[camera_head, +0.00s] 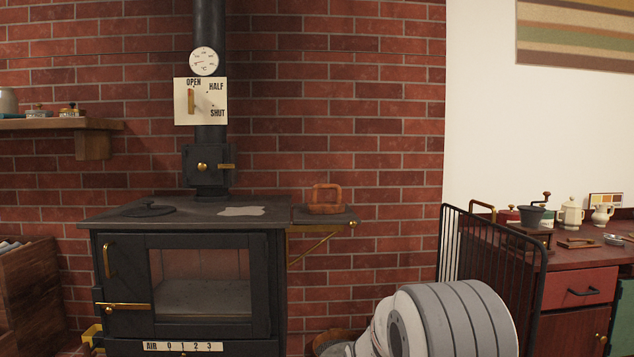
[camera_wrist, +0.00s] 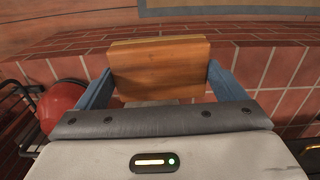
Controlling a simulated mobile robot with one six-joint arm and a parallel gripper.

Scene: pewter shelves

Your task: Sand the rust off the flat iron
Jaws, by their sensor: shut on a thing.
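The flat iron (camera_head: 326,199) is rusty brown all over, with a looped handle. It stands upright on the small side shelf (camera_head: 345,218) at the right of the black stove. My gripper (camera_wrist: 160,76) has its two blue fingers closed on the sides of a wooden block (camera_wrist: 160,68). The block has a paler yellowish layer along its far edge and looks like a sanding block; its far face is hidden. The flat iron is not recognisable in the wrist view, and my gripper does not show in the head view, so their distance is unclear.
The black stove (camera_head: 190,285) has a grey patch (camera_head: 241,211) and a round lid (camera_head: 148,209) on top. A black rail (camera_head: 490,250) guards the red-brown counter at right, which holds a grinder and white pots (camera_head: 571,215). A rounded red thing (camera_wrist: 62,108) shows left of my gripper.

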